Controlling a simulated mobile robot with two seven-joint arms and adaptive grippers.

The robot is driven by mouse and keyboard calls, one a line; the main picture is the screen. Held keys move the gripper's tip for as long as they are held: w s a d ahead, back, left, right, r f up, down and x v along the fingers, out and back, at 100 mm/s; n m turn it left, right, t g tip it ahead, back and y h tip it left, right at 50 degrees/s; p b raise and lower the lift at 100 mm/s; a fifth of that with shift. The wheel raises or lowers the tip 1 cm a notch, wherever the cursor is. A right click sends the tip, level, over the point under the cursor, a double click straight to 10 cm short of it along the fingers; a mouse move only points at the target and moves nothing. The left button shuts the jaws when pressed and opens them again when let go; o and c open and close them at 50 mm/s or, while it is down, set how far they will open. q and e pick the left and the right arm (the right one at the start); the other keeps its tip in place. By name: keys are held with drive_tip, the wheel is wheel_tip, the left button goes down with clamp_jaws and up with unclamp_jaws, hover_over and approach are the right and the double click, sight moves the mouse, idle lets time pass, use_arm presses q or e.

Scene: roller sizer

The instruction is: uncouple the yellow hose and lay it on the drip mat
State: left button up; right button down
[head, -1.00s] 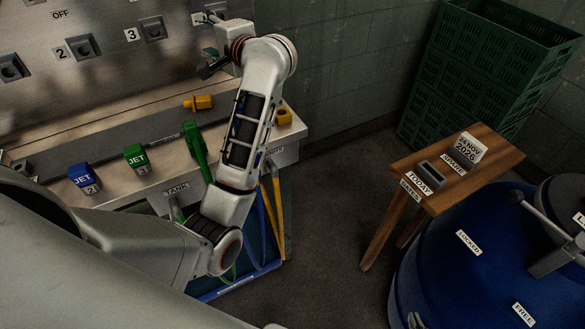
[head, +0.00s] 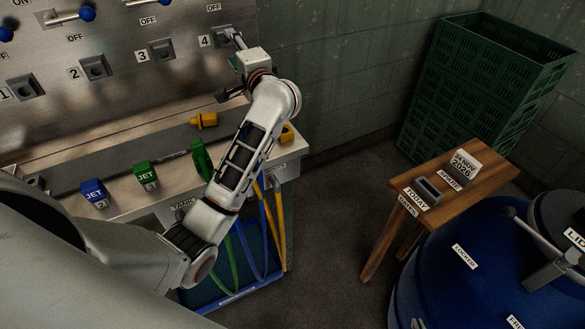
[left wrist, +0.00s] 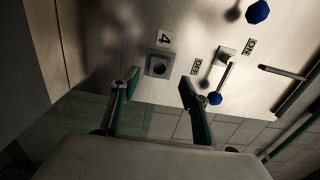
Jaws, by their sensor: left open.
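My left gripper (head: 229,66) is open and empty in front of the metal panel, close to the socket marked 4 (head: 224,40). In the left wrist view that socket (left wrist: 158,65) shows just beyond and between the parted fingers (left wrist: 158,82). A yellow fitting (head: 204,121) lies on the bench ledge below the gripper. Another yellow piece (head: 287,134) sits at the bench's right end, partly behind my forearm. Yellow hose (head: 278,230) hangs below that end. A blue-edged mat or tray (head: 232,294) lies on the floor there. My right gripper is not in view.
Blue (head: 94,192) and green (head: 146,175) JET pieces stand along the bench front. Blue-knobbed levers (head: 87,13) stick out of the panel. A wooden stool (head: 490,178), blue drum (head: 435,275) and green crates (head: 470,100) stand to the right. Floor between bench and stool is open.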

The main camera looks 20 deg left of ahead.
use_arm(q)
drive_tip(key=s+d+f+m+t+h, duration=0.15)
drive_tip(key=s+d+m+t, duration=0.4)
drive_tip(key=m, duration=0.85)
drive_tip(key=s+d+m+t+h, duration=0.35)
drive_tip(key=d+m+t, duration=0.2)
drive_tip(key=m, duration=0.75)
drive_tip(key=s+d+f+m+g+h, duration=0.1)
drive_tip(key=d+f+m+h, duration=0.3)
drive_tip(key=m, duration=0.5)
drive_tip(key=s+d+f+m+g+h, duration=0.2)
drive_tip(key=s+d+f+m+h, duration=0.2)
drive_tip(key=f+m, duration=0.5)
drive_tip(key=s+d+f+m+g+h+p, duration=0.1)
drive_tip(key=s+d+f+m+h, duration=0.2)
drive_tip(key=f+m, duration=0.4)
drive_tip(key=shift+d+m+h, duration=0.45)
drive_tip(key=shift+m+h, duration=0.35)
drive_tip(key=shift+m, duration=0.8)
use_arm(e)
drive_tip(key=shift+w+r, duration=0.15)
drive_tip(key=shift+r, duration=0.95)
